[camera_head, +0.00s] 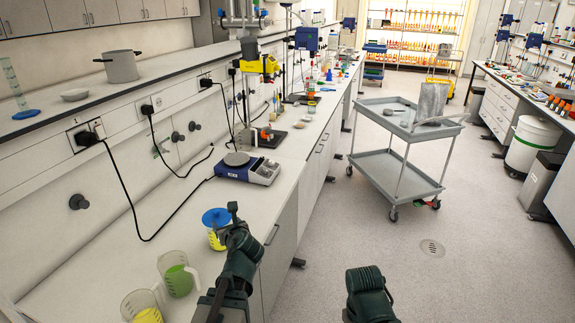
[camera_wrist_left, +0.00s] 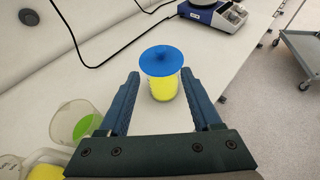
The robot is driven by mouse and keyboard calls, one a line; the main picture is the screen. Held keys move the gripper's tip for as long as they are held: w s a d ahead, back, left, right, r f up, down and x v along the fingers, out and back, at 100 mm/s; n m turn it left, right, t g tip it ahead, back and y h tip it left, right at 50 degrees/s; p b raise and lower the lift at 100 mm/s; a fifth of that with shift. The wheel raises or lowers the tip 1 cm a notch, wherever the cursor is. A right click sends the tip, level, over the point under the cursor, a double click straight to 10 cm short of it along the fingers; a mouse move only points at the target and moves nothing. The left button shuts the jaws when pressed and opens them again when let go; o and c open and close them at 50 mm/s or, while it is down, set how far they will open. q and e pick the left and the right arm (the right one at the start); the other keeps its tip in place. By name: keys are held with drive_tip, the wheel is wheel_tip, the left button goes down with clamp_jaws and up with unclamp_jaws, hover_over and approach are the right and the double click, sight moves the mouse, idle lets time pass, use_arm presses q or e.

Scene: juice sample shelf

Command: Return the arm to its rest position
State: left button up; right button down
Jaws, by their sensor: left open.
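My left gripper (camera_head: 233,218) is above the left bench, just right of a cup with a blue lid (camera_head: 216,217) and yellow contents. In the left wrist view the gripper (camera_wrist_left: 159,75) is open and empty, its two fingers apart. The lidded cup (camera_wrist_left: 162,62) stands upright on the bench, showing in the gap between and beyond the fingers; I cannot tell whether they touch it. Part of my right arm (camera_head: 369,293) shows at the bottom of the head view, but its gripper cannot be made out.
A cup with green contents (camera_head: 178,274) and another with yellow contents (camera_head: 143,305) stand at the bench's near end. A blue and white hotplate (camera_head: 247,168) with cables is farther back. A grey trolley (camera_head: 400,172) stands on the floor; nearer floor is clear.

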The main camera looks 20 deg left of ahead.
use_arm(q)
drive_tip(key=s+d+f+n+g+h, duration=0.25)
drive_tip(key=s+d+f+n, duration=0.2)
drive_tip(key=d+n, duration=0.3)
drive_tip(key=s+d+f+n+g+h, duration=0.2)
drive_tip(key=s+d+f+n+g, duration=0.1)
drive_tip(key=d+f+n, duration=0.5)
drive_tip(key=s+d+f+n+g+h, duration=0.1)
drive_tip(key=s+d+n+g+h, duration=0.2)
drive_tip(key=s+d+n+g, duration=0.2)
drive_tip(key=s+d+n, duration=0.3)
drive_tip(key=s+d, duration=0.3)
drive_tip(key=d, duration=0.3)
drive_tip(key=shift+s+d, duration=0.15)
drive_tip(key=shift+d, duration=0.2)
drive_tip(key=shift+n, duration=0.25)
